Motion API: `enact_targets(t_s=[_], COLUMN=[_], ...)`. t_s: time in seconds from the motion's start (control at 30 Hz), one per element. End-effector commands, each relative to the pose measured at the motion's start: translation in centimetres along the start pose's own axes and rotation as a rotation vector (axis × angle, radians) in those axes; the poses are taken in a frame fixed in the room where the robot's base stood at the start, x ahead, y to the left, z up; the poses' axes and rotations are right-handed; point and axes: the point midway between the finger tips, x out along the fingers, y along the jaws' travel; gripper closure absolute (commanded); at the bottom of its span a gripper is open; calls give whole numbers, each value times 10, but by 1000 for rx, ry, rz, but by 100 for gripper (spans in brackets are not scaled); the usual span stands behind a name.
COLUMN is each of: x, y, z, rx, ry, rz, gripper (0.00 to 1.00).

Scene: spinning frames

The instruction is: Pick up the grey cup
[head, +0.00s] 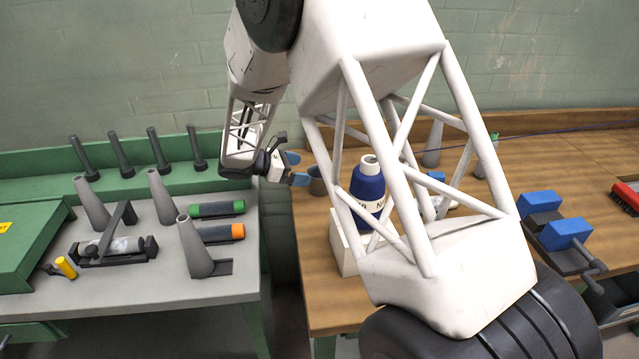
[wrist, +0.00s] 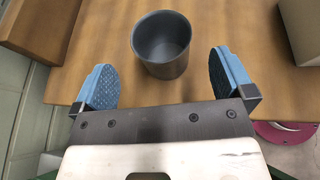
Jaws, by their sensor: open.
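The grey cup (wrist: 163,62) stands upright on the wooden table (wrist: 270,85) and looks empty. In the wrist view it is just ahead of my gripper (wrist: 162,82), centred between the two blue fingertips. The fingers are spread wide, one on each side of the cup, with gaps on both sides and no visible contact. In the head view my gripper (head: 299,169) is at the left edge of the wooden table. The cup (head: 317,182) shows there only in part, right beside the blue fingertips.
A blue vise (head: 555,225) sits farther right. A gap separates the table from the grey-topped green bench (head: 150,290).

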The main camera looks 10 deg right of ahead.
Motion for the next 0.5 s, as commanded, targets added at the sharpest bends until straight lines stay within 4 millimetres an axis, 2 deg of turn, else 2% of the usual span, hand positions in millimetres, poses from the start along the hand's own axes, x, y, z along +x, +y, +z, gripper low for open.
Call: enact_targets(t_s=[0.2, 0.5], x=[17, 19], y=[0, 0], z=[0, 0], rx=[-1, 0], ry=[0, 0], rz=[-1, 0], gripper=[0, 0])
